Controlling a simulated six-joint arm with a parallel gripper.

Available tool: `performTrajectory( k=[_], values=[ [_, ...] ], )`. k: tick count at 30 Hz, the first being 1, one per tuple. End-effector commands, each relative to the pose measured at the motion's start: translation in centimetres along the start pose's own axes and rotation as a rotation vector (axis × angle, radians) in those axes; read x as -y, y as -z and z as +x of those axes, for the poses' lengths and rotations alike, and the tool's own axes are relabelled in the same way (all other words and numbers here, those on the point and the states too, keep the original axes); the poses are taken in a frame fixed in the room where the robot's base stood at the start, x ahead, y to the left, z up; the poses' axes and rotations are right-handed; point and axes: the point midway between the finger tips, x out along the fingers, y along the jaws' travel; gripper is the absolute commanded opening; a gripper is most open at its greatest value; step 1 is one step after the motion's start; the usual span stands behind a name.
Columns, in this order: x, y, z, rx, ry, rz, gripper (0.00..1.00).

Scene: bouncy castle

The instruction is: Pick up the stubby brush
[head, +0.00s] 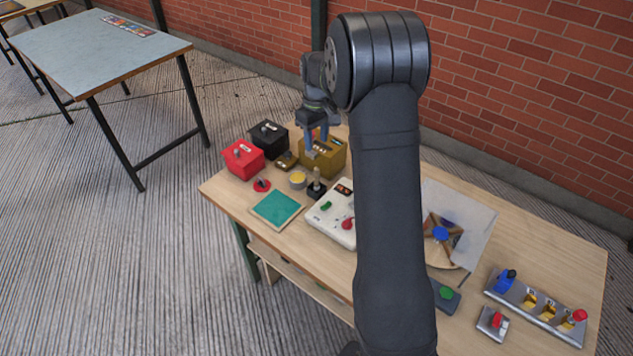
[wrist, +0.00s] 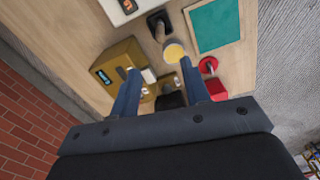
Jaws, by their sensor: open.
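I cannot make out the stubby brush for certain. A short piece with a dark square foot and an upright wooden-looking handle (head: 317,183) may be it; it stands on the table beside a yellow round tin (head: 297,180). It also shows at the top of the wrist view (wrist: 158,24), beyond my fingertips. My gripper (head: 311,150) is open and empty, pointing down above the back left of the table, near the ochre box (head: 330,158). In the wrist view its two fingers (wrist: 160,68) are spread apart, with the ochre box by the left one.
A red box (head: 242,160) and a black box (head: 268,138) stand at the table's left end. A teal pad (head: 276,209) and a white panel (head: 330,217) lie in front. A brick wall (head: 520,90) rises behind. My arm hides the table's middle.

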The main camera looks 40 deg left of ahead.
Motion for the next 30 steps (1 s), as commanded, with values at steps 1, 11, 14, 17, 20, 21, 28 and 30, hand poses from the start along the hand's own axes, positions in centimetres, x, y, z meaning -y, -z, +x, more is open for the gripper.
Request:
performTrajectory(
  k=[1,11,14,17,20,21,28,30],
  values=[
    [0.1,-0.1,1.2,0.003,0.002,0.000,0.43],
    [0.1,-0.1,8.1,0.002,0.001,0.001,0.43],
    [0.0,0.0,9.3,0.000,0.001,0.001,0.43],
    [0.0,0.0,9.9,0.000,0.000,0.001,0.43],
    [0.0,-0.1,10.3,0.000,0.000,0.001,0.43],
    [0.1,-0.1,10.6,-0.001,0.000,0.001,0.43],
    [0.1,-0.3,13.8,0.000,0.001,0.001,0.43],
    [0.1,-0.3,14.7,-0.002,0.000,0.001,0.43]
  ],
)
